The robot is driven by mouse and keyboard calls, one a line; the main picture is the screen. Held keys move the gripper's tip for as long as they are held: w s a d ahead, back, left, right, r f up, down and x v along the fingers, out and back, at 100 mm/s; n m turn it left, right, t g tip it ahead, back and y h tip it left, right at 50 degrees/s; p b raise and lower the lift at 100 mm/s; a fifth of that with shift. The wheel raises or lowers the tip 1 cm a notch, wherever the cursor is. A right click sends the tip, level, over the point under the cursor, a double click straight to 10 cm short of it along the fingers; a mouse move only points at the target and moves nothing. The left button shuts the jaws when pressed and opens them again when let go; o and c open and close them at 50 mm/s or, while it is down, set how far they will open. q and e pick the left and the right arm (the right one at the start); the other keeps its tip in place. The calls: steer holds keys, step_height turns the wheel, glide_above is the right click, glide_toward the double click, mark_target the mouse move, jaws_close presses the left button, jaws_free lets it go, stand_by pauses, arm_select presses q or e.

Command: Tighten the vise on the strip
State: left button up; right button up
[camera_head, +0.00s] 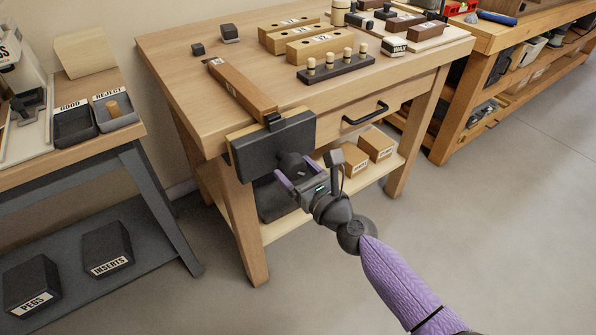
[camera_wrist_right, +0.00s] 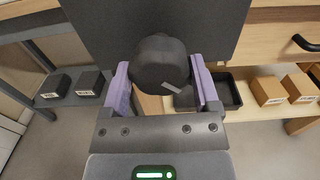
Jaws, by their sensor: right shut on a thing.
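The vise (camera_head: 268,150) is on the front edge of the bench, with a wide black front jaw and a light wood piece behind it. The brown strip (camera_head: 238,88) lies along the bench top, its near end at the black block on top of the vise. Whether the jaws touch the strip is hidden. My right gripper (camera_head: 296,169) is in front of the black jaw, its purple fingers shut on the round dark vise knob (camera_wrist_right: 160,62). In the right wrist view, the knob sits between both fingers, with a small light mark on it. My left gripper is out of view.
Wooden blocks (camera_head: 300,43) and a peg rack (camera_head: 337,69) stand farther back on the bench. A drawer handle (camera_head: 366,112) juts out right of the vise. A shelf below holds small boxes (camera_head: 376,144) and a dark bin. The floor in front is clear.

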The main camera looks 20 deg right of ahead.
steer(key=shift+m, duration=0.9)
steer(key=m+p, duration=0.1)
steer(key=m, duration=0.2)
steer(key=shift+m, duration=0.4)
steer(key=shift+w+r+m+p, duration=0.1)
steer(key=shift+m+p, duration=0.45)
steer(key=shift+m, duration=1.25)
steer(key=o, duration=1)
